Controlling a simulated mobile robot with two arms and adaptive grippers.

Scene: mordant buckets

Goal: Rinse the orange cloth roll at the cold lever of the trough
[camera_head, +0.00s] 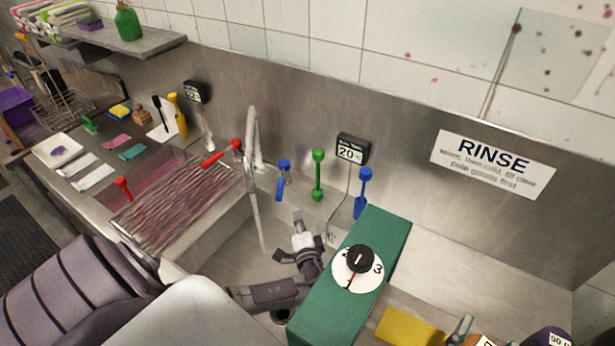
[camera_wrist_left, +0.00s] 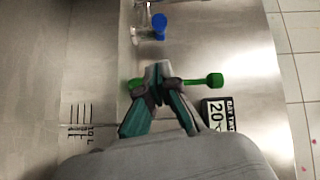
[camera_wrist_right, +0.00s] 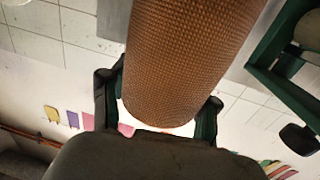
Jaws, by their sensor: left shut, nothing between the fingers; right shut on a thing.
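The orange cloth roll (camera_wrist_right: 185,55) fills the upper middle of the right wrist view. My right gripper (camera_wrist_right: 160,98) is shut on it, with a finger on each side. The head view does not clearly show them. My left gripper (camera_head: 299,220) is shut and empty over the trough (camera_head: 225,245). In the left wrist view its fingertips (camera_wrist_left: 157,75) overlap the green lever (camera_wrist_left: 205,81); contact cannot be told. A blue-handled lever (camera_head: 281,180) stands right of the tap (camera_head: 250,130). A thin pale stream seems to fall from the spout.
A red-handled lever (camera_head: 213,159) sits left of the tap. A green lever (camera_head: 318,175) and another blue lever (camera_head: 362,192) stand right, near a 20° display (camera_head: 352,149). A green box with a dial (camera_head: 385,245) stands close right of my left gripper. A drain rack (camera_head: 175,210) lies left.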

